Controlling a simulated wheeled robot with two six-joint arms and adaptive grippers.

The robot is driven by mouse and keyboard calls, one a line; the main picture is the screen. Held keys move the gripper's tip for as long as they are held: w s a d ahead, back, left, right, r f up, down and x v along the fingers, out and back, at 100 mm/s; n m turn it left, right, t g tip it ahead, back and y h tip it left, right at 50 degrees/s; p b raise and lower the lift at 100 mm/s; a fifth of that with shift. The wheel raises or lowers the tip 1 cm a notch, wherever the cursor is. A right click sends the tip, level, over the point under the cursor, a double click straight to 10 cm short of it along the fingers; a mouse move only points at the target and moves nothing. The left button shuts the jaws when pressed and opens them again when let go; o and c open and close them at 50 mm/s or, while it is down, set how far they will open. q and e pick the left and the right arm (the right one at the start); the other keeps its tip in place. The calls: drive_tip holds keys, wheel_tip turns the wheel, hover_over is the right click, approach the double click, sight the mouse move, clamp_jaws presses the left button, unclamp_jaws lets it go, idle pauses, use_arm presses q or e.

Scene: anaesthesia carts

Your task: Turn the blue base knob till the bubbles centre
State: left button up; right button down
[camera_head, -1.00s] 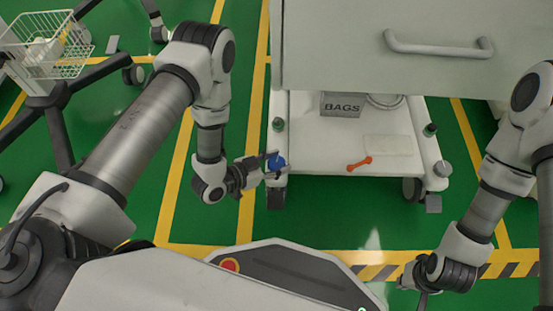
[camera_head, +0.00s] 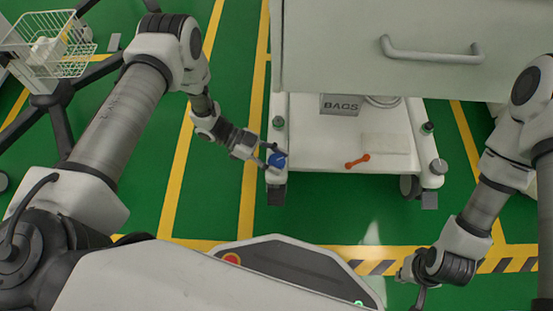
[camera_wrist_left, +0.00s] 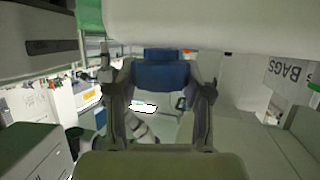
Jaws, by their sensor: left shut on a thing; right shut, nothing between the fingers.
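The blue base knob (camera_head: 277,160) sits at the front left corner of the cart's white base (camera_head: 320,155). My left gripper (camera_head: 268,156) is shut on the blue knob, reaching it from the left. In the left wrist view the knob (camera_wrist_left: 161,75) lies between the two fingers of my left gripper (camera_wrist_left: 160,90). My right gripper (camera_head: 420,297) is low at the right, away from the cart, and is shut and empty. The bubbles cannot be made out in either view.
An orange-red wrench-like tool (camera_head: 357,161) lies on the base. The cart's grey drawer front with a handle (camera_head: 430,48) overhangs the base. A wire basket (camera_head: 48,45) stands at upper left. Green floor is open in front.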

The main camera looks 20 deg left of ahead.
use_arm(q)
drive_tip(key=m+g+b, duration=0.1)
drive_tip(key=m+g, duration=0.1)
drive_tip(key=m+g+y+b, duration=0.1)
drive_tip(key=m+g, duration=0.1)
drive_tip(key=g, duration=0.1)
drive_tip(key=shift+f+m, duration=0.2)
drive_tip(key=shift+m, duration=0.1)
drive_tip(key=m+g+y+b, duration=0.2)
drive_tip(key=m+g+b, duration=0.1)
drive_tip(key=shift+g, duration=0.3)
drive_tip(key=shift+r+m+g+y+b, duration=0.15)
drive_tip(key=shift+m+g+y+b, duration=0.45)
drive_tip(key=shift+m+g+y, duration=0.45)
drive_tip(key=shift+m, duration=0.25)
drive_tip(key=o, duration=1.2)
drive_tip(key=shift+d, duration=0.1)
drive_tip(key=shift+c, duration=0.2)
drive_tip(key=v, duration=0.7)
drive_tip(key=shift+w+a+r, duration=0.1)
drive_tip(key=shift+a+r, duration=0.05)
drive_tip(key=shift+a, duration=0.1)
